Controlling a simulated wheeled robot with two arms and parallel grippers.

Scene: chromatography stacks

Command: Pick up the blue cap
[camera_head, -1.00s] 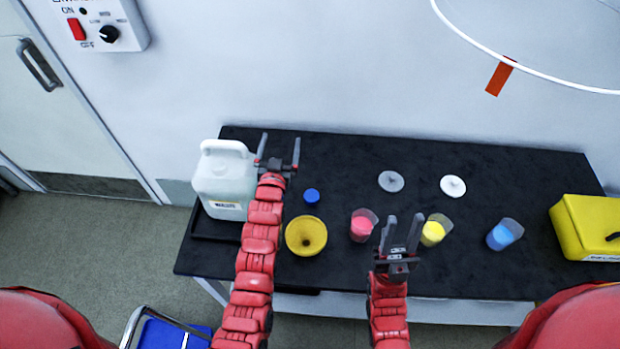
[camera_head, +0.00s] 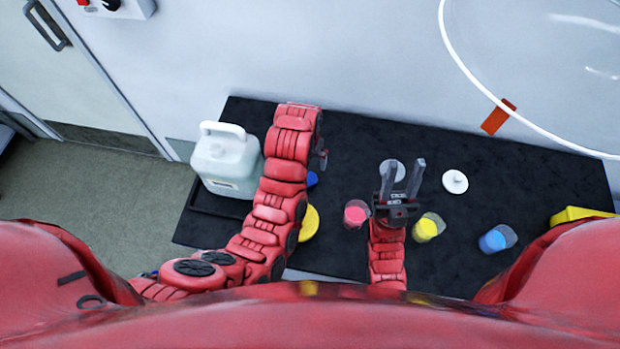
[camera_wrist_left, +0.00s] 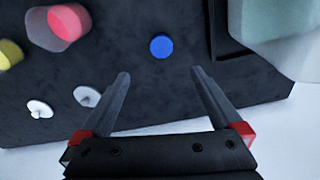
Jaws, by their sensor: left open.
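The blue cap (camera_wrist_left: 161,46) lies on the black table (camera_wrist_left: 120,55) in the left wrist view, ahead of the fingertips and roughly midway between their lines. In the head view only part of the cap (camera_head: 312,179) shows, at the right edge of my left arm. My left gripper (camera_wrist_left: 160,76) is open and empty, apart from the cap. In the head view my left wrist mostly hides that gripper (camera_head: 322,160). My right gripper (camera_head: 404,178) is open and empty, in front of a grey disc (camera_head: 393,168).
A white jug (camera_head: 224,160) stands in a black tray (camera_head: 196,200) left of my left arm. A yellow funnel (camera_head: 310,222) is partly hidden. Cups of pink (camera_head: 355,214), yellow (camera_head: 428,228) and blue (camera_head: 495,240) stand to the right.

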